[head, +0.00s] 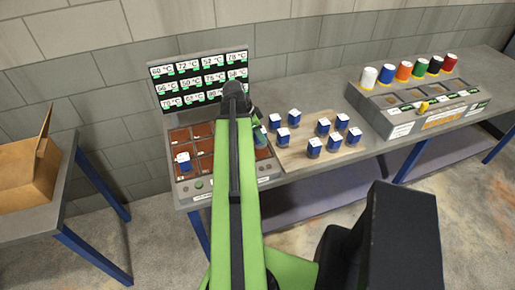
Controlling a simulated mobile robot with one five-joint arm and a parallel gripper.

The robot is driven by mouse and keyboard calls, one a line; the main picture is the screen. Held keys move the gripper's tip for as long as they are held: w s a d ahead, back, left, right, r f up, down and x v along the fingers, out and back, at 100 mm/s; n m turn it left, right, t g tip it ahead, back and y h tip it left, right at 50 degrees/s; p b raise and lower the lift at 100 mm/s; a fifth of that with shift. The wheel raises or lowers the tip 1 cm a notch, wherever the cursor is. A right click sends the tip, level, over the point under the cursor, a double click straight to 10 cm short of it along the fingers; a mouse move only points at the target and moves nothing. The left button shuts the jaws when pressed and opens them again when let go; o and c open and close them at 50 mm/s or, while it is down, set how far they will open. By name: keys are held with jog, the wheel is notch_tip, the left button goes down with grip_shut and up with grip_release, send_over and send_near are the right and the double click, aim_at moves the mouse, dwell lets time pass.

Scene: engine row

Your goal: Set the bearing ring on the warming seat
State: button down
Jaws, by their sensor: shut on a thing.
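A heater panel with brown-red square warming seats (178,135) stands at the left of the long grey bench. One blue block with a white top (184,161) stands on a left seat. A sign board of temperature readings (196,75) rises behind the seats; my arm covers part of it. My gripper (259,132) is over the right side of the panel, mostly hidden behind my own arm. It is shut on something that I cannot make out. I cannot pick out a bearing ring by its shape. The seats under my arm are hidden.
Several blue blocks with white tops (323,126) stand on a wooden board (300,158) right of the panel. Further right is a grey rack (393,120) with several coloured canisters (403,72). An open cardboard box (25,175) sits on a separate table at left.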

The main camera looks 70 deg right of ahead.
aim_at(258, 140)
jog(key=shift+w+a+f, duration=0.1)
jog(key=shift+w+f, duration=0.05)
jog(key=shift+w, duration=0.15)
notch_tip(258, 140, down, 4)
jog(key=b, duration=0.4)
jog(key=shift+f, duration=0.2)
jog(key=shift+r, duration=0.25)
jog(key=shift+f, duration=0.15)
jog(key=c, duration=0.8)
grip_release()
jog(key=shift+c, duration=0.2)
jog(key=shift+r+p, duration=0.45)
jog(key=shift+r, duration=0.05)
jog(key=p+v, duration=1)
jog(key=v, duration=0.1)
jog(key=shift+w, duration=0.2)
